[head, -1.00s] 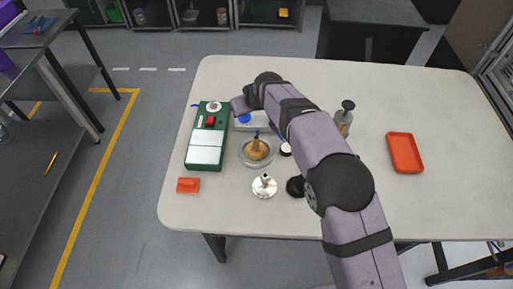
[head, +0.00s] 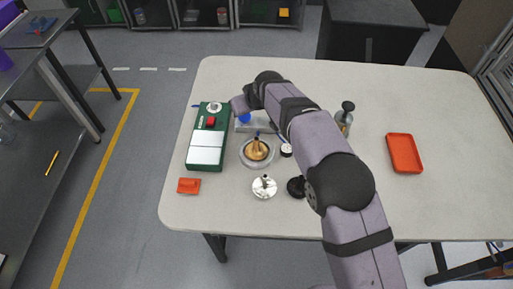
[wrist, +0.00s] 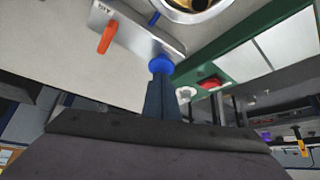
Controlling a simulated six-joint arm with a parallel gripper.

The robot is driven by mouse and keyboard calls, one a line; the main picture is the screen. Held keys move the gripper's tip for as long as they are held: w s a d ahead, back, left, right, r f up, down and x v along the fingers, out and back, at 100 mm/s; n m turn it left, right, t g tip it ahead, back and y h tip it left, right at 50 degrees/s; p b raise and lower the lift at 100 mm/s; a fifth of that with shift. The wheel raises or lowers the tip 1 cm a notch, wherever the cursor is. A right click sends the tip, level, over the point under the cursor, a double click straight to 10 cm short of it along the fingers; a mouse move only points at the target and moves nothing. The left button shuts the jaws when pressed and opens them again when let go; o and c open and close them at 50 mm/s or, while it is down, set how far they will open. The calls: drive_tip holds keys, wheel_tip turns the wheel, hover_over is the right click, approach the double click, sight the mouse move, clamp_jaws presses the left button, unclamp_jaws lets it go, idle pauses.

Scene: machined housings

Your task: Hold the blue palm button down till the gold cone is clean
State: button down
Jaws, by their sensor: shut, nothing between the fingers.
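The blue palm button (wrist: 161,65) sits on a silver block (wrist: 140,28) marked AIR, with an orange lever (wrist: 107,37). My gripper (wrist: 160,76) is shut and empty, its fingertips at the button and seemingly touching it. How far the button is pressed cannot be told. In the head view the button (head: 244,118) shows partly beside my wrist, which hides the fingertips. The gold cone (head: 257,148) stands in a round grey dish (head: 243,159) in front of the block; it looks shiny gold. In the wrist view only part of the dish shows at the top edge.
A green box (head: 190,160) with white panels and a red button (head: 211,121) stands left of the dish. A silver part (head: 264,188), black knob (head: 296,187), orange block (head: 189,186), pump bottle (head: 345,116) and orange tray (head: 404,135) are around. The table's right side is mostly clear.

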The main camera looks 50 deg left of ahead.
drive_tip(key=shift+r+p, duration=1.1)
drive_tip(key=shift+r, duration=0.95)
drive_tip(key=shift+w+d, duration=0.1)
drive_tip(key=shift+w, duration=0.1)
drive_tip(key=w+d+r+m+t+h, duration=0.1)
drive_tip(key=w+d+m, duration=0.1)
drive_tip(key=w+d, duration=0.45)
drive_tip(key=w+d+m+h, duration=0.1)
drive_tip(key=w+d, duration=0.3)
drive_tip(key=d, duration=0.5)
drive_tip(key=w+d+m+h, duration=0.25)
drive_tip(key=d+m, duration=0.25)
drive_tip(key=d, duration=1.8)
drive_tip(key=s+d+m+g+h, duration=0.1)
drive_tip(key=s+d+m, duration=0.35)
drive_tip(key=d, duration=1.05)
drive_tip(key=s+d+f+m+g+h, duration=0.1)
drive_tip(key=s+d+f+m, duration=0.1)
drive_tip(key=s+d, duration=0.9)
drive_tip(key=s+f, duration=0.1)
drive_tip(key=s, duration=0.2)
drive_tip(key=shift+s+g, duration=0.25)
drive_tip(key=shift+g, duration=0.15)
